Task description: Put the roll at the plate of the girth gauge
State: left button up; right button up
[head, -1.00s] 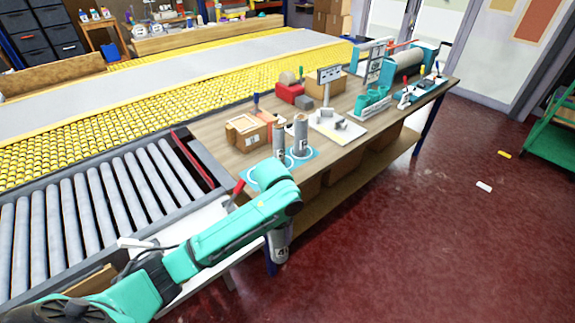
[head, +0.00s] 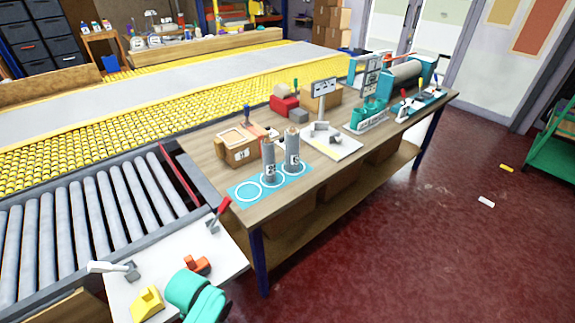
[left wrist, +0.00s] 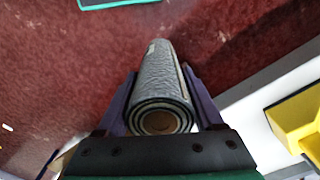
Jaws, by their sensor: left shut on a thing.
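A grey carpet roll (left wrist: 163,85) lies between the two fingers of my left gripper (left wrist: 160,72) in the left wrist view. The gripper is shut on it, and the spiral end faces the camera. In the head view only a teal part of my left arm shows at the bottom; the gripper and held roll are out of that view. What looks like the girth gauge is a white plate (head: 345,149) with grey blocks and a display on a post (head: 324,88), on the wooden table. Nothing lies between its blocks. My right gripper is not in view.
Two upright grey rolls (head: 268,160) and (head: 292,148) stand on a blue mat with white rings (head: 248,192), whose nearest ring is empty. A teal device (head: 366,118) is beyond the plate. A roller conveyor (head: 90,215) runs left.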

aim_at(322, 135)
jog(key=i+l+u, duration=0.1)
jog(key=l, duration=0.35)
jog(key=i+l+u, duration=0.1)
jog(key=i+l, duration=0.15)
jog(key=l, duration=0.15)
jog(key=i+l+u, duration=0.15)
jog(key=l, duration=0.3)
jog(key=i+l+u, duration=0.1)
jog(key=l, duration=0.4)
jog(key=i+l+u, duration=0.1)
jog(key=l, duration=0.35)
jog(key=l+u, duration=0.1)
jog(key=l, duration=0.4)
jog(key=i, duration=0.1)
